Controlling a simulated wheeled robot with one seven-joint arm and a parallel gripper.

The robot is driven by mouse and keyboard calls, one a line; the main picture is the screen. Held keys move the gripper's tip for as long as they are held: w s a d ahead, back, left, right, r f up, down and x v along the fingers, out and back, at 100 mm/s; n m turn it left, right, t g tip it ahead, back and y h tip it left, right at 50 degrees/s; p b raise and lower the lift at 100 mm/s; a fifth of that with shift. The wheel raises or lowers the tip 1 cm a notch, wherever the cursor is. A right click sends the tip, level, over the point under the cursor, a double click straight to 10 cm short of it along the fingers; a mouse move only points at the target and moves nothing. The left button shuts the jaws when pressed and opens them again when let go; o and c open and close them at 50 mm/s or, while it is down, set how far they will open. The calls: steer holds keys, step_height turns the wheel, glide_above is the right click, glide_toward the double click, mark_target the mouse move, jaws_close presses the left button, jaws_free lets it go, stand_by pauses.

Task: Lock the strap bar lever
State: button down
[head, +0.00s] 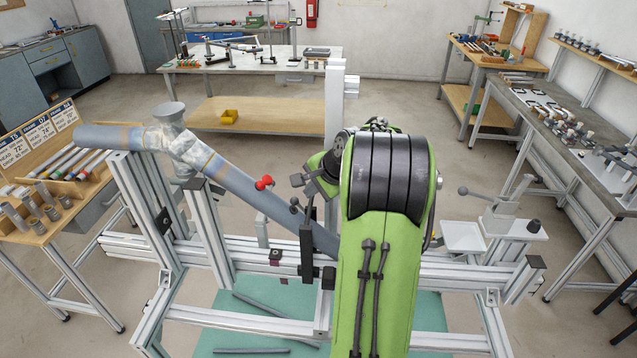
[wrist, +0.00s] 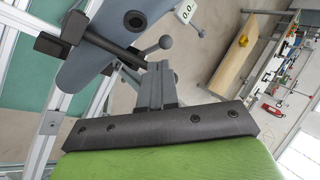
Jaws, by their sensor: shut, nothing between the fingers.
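A grey-blue tube (head: 237,183) slopes down to the right across the jig and passes behind my green arm. A black upright bar (head: 306,245), likely the strap bar, stands across it; in the wrist view a black bar (wrist: 107,42) crosses the tube (wrist: 105,68). A dark ball-ended lever (head: 294,204) is beside the bar; its ball (wrist: 165,42) shows in the wrist view just beyond my fingertips. My gripper (head: 302,181) is shut and empty, above and close to the lever. In the wrist view my gripper (wrist: 154,72) appears apart from the ball.
A red-knobbed lever (head: 264,183) stands left of my gripper. Aluminium jig rails (head: 235,322) surround the tube. A grey stand with a ball handle (head: 497,208) is at the right. A tool bench (head: 255,62) is behind; floor between is clear.

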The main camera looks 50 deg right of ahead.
mark_target(292, 199)
steer(key=x, duration=0.6)
steer(key=shift+w+p, duration=0.3)
steer(key=shift+w, duration=0.25)
steer(key=shift+w+a+f+g+h, duration=0.2)
steer(key=shift+w+a+g+h, duration=0.1)
steer(key=shift+w+a+g, duration=0.15)
steer(key=shift+w+a+f+g, duration=0.25)
steer(key=shift+w+f, duration=0.15)
steer(key=shift+r, duration=0.1)
